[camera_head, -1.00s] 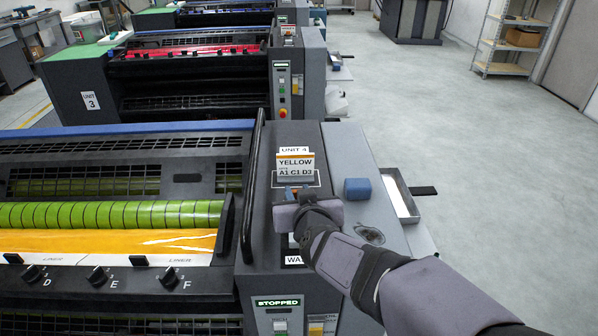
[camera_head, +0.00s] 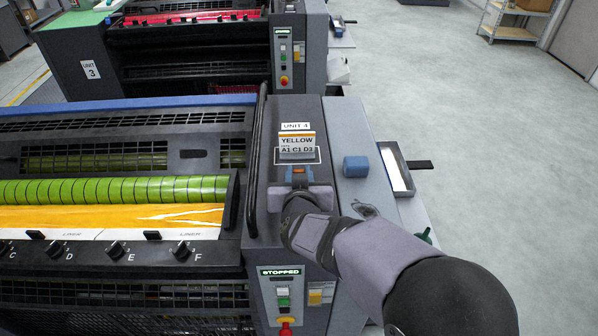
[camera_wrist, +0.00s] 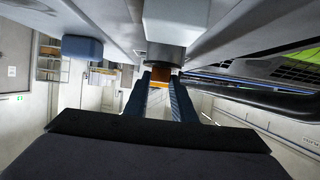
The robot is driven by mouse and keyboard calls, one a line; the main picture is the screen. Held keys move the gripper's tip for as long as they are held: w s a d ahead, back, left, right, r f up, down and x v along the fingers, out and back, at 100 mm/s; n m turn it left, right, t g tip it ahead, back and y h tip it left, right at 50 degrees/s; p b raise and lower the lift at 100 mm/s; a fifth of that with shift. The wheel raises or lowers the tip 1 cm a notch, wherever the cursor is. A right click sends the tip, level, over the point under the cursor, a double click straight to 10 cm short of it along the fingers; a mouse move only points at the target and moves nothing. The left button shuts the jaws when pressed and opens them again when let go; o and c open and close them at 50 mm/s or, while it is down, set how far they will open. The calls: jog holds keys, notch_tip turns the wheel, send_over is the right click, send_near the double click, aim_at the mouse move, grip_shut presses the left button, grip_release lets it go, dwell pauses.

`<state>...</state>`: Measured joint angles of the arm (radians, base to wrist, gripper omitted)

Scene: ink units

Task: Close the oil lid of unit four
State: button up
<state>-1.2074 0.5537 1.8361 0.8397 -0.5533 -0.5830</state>
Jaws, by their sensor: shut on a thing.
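Unit four's end cabinet (camera_head: 280,239) stands in the middle of the head view, with a "UNIT 4 YELLOW" card (camera_head: 297,143) on its top. My gripper (camera_head: 299,177) is low over that top, just in front of the card. Its blue fingers are shut on a small orange piece (camera_head: 299,171), which also shows between the fingertips in the wrist view (camera_wrist: 160,78). I cannot tell if this piece is the oil lid. A blue block (camera_head: 356,167) sits to the right on the side ledge and also shows in the wrist view (camera_wrist: 82,47). My arm hides the cabinet top nearer me.
A black rail (camera_head: 257,150) runs along the cabinet's left edge, beside the green roller (camera_head: 120,189). A dark oval patch (camera_head: 365,210) lies on the ledge near my forearm. A tray (camera_head: 396,170) hangs at the right. Open floor lies beyond.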

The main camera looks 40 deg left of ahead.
jog(key=o, duration=1.1)
jog(key=shift+c, duration=0.2)
jog(key=shift+s+d, duration=0.1)
jog(key=shift+b+v, duration=0.6)
jog(key=shift+v, duration=3)
